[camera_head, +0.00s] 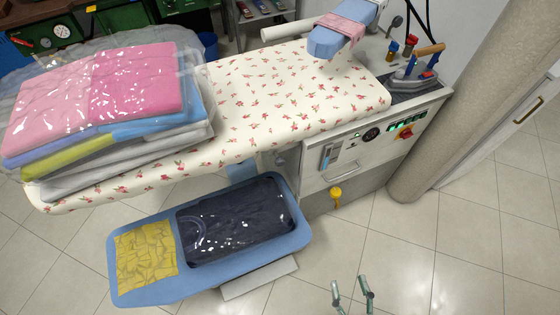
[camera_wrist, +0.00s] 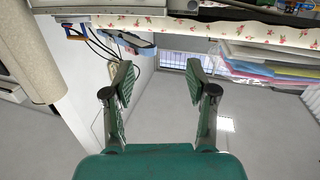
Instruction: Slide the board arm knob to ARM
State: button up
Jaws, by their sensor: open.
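The pressing table's front panel (camera_head: 375,140) shows in the head view, right of centre. A slider-like fitting (camera_head: 327,157) sits at its left end; its labels are too small to read, and I cannot tell for sure that it is the board arm knob. A yellow knob (camera_head: 336,192) hangs below the panel. My gripper (camera_head: 352,285) is at the bottom of the head view, in front of the table and apart from it, over the floor. In the wrist view my gripper (camera_wrist: 159,84) is open and empty, fingers wide apart. The table's edge shows along the top there.
A floral board (camera_head: 290,85) carries a stack of bagged clothes (camera_head: 95,100). A lower blue board (camera_head: 215,272) holds dark and yellow clothes and juts out left of my gripper. An iron (camera_head: 415,80) rests at the right end. A column (camera_head: 460,100) stands right. Floor ahead is clear.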

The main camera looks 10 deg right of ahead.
jog(key=w+a+f+n+t+y, duration=0.1)
jog(key=w+a+f, duration=0.15)
jog(key=w, duration=0.35)
jog(key=w+a+f+n+t+y, duration=0.1)
jog(key=w+f, duration=0.2)
jog(key=w, duration=0.4)
jog(key=n+t+y, duration=0.2)
jog(key=n+y, duration=0.2)
jog(key=y, duration=0.1)
send_near(280, 162)
jog(key=shift+g+y, duration=0.3)
jog(key=shift+y, duration=0.1)
jog(key=x, duration=0.3)
jog(key=f+x, duration=0.1)
jog(key=x, duration=0.2)
jog(key=w+x, duration=0.1)
jog(key=x, duration=0.3)
jog(key=shift+w+d+f, duration=0.1)
jog(key=shift+d+f, duration=0.15)
grip_shut()
